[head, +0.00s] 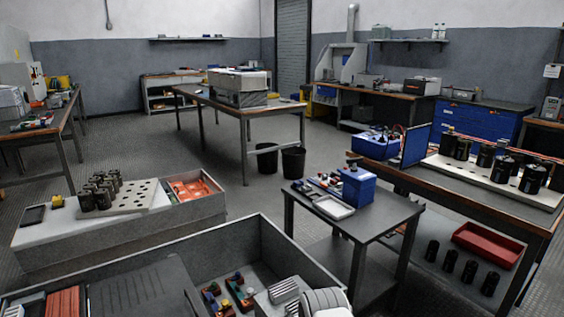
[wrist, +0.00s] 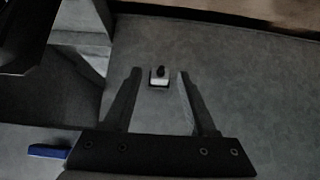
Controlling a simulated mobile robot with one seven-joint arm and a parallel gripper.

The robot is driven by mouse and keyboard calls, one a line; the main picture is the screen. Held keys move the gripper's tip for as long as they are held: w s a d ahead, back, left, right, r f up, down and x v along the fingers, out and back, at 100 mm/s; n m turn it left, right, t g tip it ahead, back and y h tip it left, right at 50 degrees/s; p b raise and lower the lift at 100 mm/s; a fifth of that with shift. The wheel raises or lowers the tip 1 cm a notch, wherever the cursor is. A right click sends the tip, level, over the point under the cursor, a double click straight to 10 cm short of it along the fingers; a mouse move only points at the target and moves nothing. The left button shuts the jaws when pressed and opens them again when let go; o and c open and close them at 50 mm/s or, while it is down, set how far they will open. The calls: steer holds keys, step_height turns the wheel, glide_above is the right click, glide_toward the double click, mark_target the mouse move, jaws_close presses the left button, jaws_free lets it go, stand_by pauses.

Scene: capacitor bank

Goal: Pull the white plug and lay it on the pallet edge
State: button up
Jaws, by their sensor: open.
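In the wrist view a small white block with a black top (wrist: 159,80), likely the white plug, stands on a grey surface (wrist: 230,85). My gripper (wrist: 159,73) is open, its two dark fingers on either side of the block. Gaps show between the block and both fingers; whether the fingers are level with it in height I cannot tell. I cannot pick out the white plug or my gripper in the head view. No pallet edge can be named with certainty in either view.
A blue piece (wrist: 47,152) lies at the wrist view's lower left. A pale brown edge (wrist: 250,12) runs along its top. In the head view, a small table (head: 380,225) with a blue box (head: 357,186) stands beside a grey bin (head: 150,258). Black cylinders stand on the right bench.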

jaws_close()
steer(key=shift+s+d, duration=0.1)
stand_by(1.4)
steer(key=shift+s+d+p, duration=0.3)
steer(key=shift+s+d, duration=0.25)
steer(key=shift+s, duration=0.25)
steer(key=shift+s+d+p, duration=0.3)
steer(key=shift+s+d, duration=0.2)
steer(key=shift+s, duration=0.25)
steer(key=shift+s+d+p, duration=0.3)
steer(key=shift+s+d, duration=0.25)
steer(key=shift+s, duration=0.25)
